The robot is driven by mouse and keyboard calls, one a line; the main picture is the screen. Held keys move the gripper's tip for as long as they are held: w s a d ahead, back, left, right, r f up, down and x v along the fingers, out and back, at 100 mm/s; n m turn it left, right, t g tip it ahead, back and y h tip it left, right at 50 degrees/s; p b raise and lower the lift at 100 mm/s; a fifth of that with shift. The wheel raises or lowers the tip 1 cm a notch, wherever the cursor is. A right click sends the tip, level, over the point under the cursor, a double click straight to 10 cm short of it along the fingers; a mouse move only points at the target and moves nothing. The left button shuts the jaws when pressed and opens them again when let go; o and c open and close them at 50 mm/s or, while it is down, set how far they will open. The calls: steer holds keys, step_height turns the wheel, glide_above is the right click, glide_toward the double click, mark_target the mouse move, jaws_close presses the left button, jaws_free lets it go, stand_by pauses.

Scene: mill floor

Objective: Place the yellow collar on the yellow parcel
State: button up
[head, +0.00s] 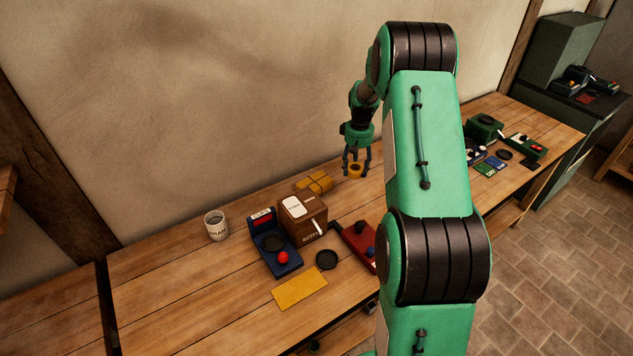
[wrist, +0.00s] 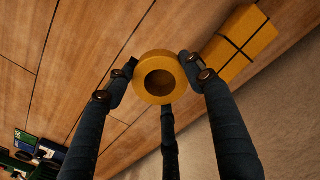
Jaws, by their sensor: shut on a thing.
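The yellow collar (wrist: 159,64) is a thick ring with a round opening, held between the fingertips of my gripper (wrist: 160,74) in the wrist view. In the head view my gripper (head: 356,166) holds the collar (head: 355,171) above the back of the table. The yellow parcel (head: 314,183) lies on the table near the wall, left of and below the collar in the picture, with dark straps crossing it. The parcel also shows in the wrist view (wrist: 232,48) at the upper right, apart from the collar.
A brown wooden box (head: 303,220) stands just in front of the parcel. A blue device (head: 275,242), a red device (head: 357,243), a black disc (head: 326,260), a yellow sheet (head: 299,289) and a white mug (head: 215,225) are nearby. The wall rises close behind the parcel.

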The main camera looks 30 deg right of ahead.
steer(key=w+a+r+m, duration=0.1)
steer(key=w+a+r, duration=0.2)
steer(key=w+a, duration=0.8)
steer(key=shift+w+a+p, duration=0.15)
steer(key=shift+p, duration=0.3)
steer(key=shift+f, duration=0.15)
glide_above(315, 182)
steer(key=shift+w+f+b, duration=0.1)
steer(key=shift+f+b, duration=0.25)
steer(key=shift+f, duration=2.7)
steer(key=shift+f, duration=1.85)
steer(key=shift+f, duration=0.15)
steer(key=o, duration=1.3)
